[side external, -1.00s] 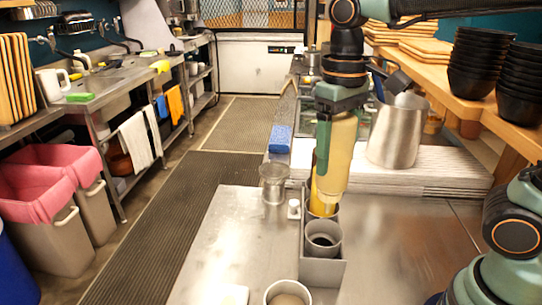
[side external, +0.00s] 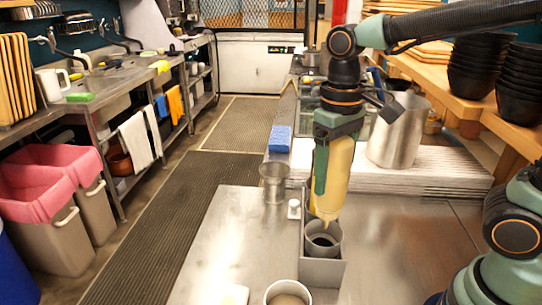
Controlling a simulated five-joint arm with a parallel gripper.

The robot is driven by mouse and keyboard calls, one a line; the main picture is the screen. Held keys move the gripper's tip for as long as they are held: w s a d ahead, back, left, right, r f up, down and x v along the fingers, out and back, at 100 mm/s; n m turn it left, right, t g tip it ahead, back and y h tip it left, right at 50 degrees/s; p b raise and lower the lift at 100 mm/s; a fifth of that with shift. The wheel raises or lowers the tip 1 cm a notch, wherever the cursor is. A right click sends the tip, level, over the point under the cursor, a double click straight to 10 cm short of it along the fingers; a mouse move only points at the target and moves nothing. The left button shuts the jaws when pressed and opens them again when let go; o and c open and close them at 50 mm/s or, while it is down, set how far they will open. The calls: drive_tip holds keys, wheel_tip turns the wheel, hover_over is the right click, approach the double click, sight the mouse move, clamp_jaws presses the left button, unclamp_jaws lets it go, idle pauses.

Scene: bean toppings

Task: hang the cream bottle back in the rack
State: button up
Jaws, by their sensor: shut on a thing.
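The cream bottle (side external: 338,172) hangs upside down in my gripper (side external: 326,182), its narrow nozzle pointing down. A green finger lies along the bottle's left side; the other finger is mostly hidden. The bottle tilts slightly, with its nozzle end to the left. The grey metal rack (side external: 322,272) stands on the steel counter below. Its near round holder (side external: 336,248) looks empty and dark inside. The nozzle tip appears just above or at the far rim of this holder; I cannot tell whether it is inside. The bottle hides the rack's far part.
A steel cup (side external: 274,186) and a small white-capped item (side external: 294,209) stand left of the rack. A round container (side external: 287,293) is at the front. A steel pitcher (side external: 398,138) stands behind right. Black bowls (side external: 475,68) are stacked on the shelf. The counter right of the rack is clear.

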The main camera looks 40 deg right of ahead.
sight(327, 219)
drive_tip(key=shift+f, duration=0.1)
drive_tip(key=shift+f, duration=1.8)
drive_tip(key=shift+f, duration=0.15)
drive_tip(key=shift+f, duration=2)
drive_tip(key=shift+f, duration=1.35)
drive_tip(key=o, duration=0.7)
